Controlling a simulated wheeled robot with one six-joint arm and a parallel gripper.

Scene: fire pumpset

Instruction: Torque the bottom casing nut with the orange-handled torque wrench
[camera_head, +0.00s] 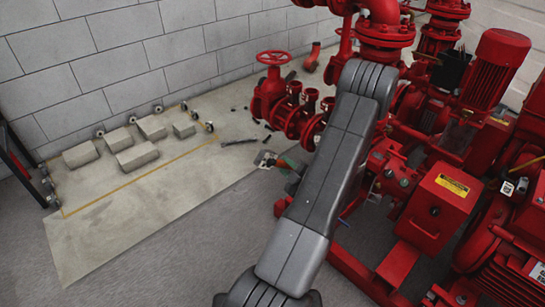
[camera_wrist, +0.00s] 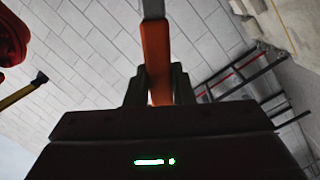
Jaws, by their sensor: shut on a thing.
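The orange-handled torque wrench (camera_wrist: 156,55) stands upright in the wrist view, its grey shaft (camera_wrist: 153,8) running out of the top edge. My gripper (camera_wrist: 158,86) is shut on the orange handle, with one dark finger on each side of it. The wrench's head end is out of the wrist view. In the head view my grey arm crosses the middle and I cannot make out the gripper or the wrench clearly. The red pumpset (camera_head: 440,205) fills the right side. I cannot make out the bottom casing nut in either view.
Red valves and flanges (camera_head: 272,95) stand left of my arm. Several concrete blocks (camera_head: 138,157) lie on the pale floor sheet (camera_head: 95,235) at the left. A block wall (camera_head: 130,55) closes the back. The grey floor at lower left is clear. A dark rack (camera_wrist: 265,75) shows in the wrist view.

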